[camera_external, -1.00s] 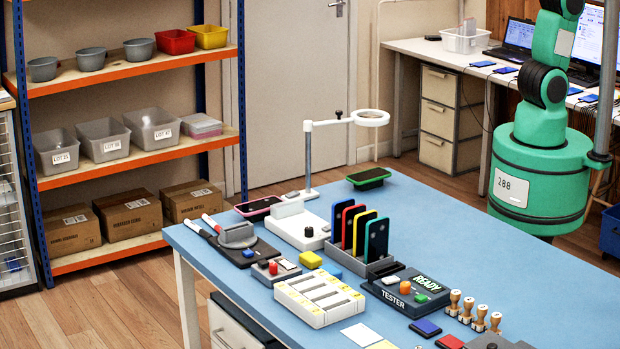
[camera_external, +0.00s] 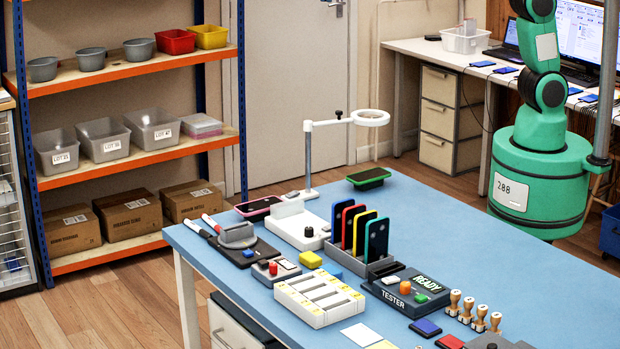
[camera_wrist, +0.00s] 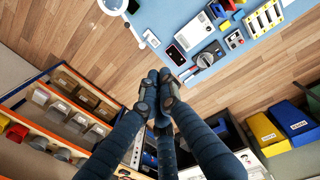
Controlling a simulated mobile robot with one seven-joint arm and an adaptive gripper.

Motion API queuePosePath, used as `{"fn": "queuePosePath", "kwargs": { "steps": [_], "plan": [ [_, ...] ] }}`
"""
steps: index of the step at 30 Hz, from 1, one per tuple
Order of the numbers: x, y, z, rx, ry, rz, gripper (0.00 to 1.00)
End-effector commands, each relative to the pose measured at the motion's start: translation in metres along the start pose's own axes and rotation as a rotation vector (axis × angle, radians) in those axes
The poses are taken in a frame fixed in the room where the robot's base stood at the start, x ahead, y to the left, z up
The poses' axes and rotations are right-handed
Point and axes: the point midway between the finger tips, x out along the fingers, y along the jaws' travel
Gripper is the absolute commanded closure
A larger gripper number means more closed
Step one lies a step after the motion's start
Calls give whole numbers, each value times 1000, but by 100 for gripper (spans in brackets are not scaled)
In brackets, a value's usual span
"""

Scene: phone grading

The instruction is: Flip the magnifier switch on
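The magnifier (camera_external: 370,118) stands at the far left side of the blue table, with a white ring on a white arm and a grey post. Its base (camera_external: 300,195) carries a small dark part; I cannot tell the switch's state. In the wrist view, the magnifier's ring (camera_wrist: 113,5) is at the top, left of centre, partly cut off. My gripper (camera_wrist: 158,85) points over the wood floor with its dark fingertips close together, apart from the magnifier. I see nothing held, but cannot tell whether it is shut. The external view does not show it.
The blue table (camera_external: 455,240) holds a white box with a black knob (camera_external: 300,222), a rack of phones (camera_external: 378,268), a tester (camera_external: 405,290) and several stamps (camera_external: 467,308). A green phone (camera_external: 369,176) lies near the magnifier. A shelf (camera_external: 140,160) stands left.

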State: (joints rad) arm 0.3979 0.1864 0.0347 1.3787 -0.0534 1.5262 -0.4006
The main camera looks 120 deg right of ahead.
Motion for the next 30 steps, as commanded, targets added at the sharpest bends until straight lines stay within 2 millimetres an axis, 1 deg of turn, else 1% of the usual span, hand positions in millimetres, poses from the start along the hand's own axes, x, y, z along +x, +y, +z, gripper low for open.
{"fn": "queuePosePath", "kwargs": {
  "steps": [1, 3, 9, 12, 15, 21, 30],
  "plan": [
    [6, 10, -6, 3, -11, -3, 100],
    [12, 23, -13, 2, -27, -8, 100],
    [32, 60, -30, 2, -69, -24, 100],
    [40, 74, -35, 2, -85, -31, 100],
    [46, 84, -39, 1, -96, -36, 100],
    [56, 100, -44, 1, -114, -45, 100],
    [68, 117, -49, 1, -133, -55, 100]
  ]
}}
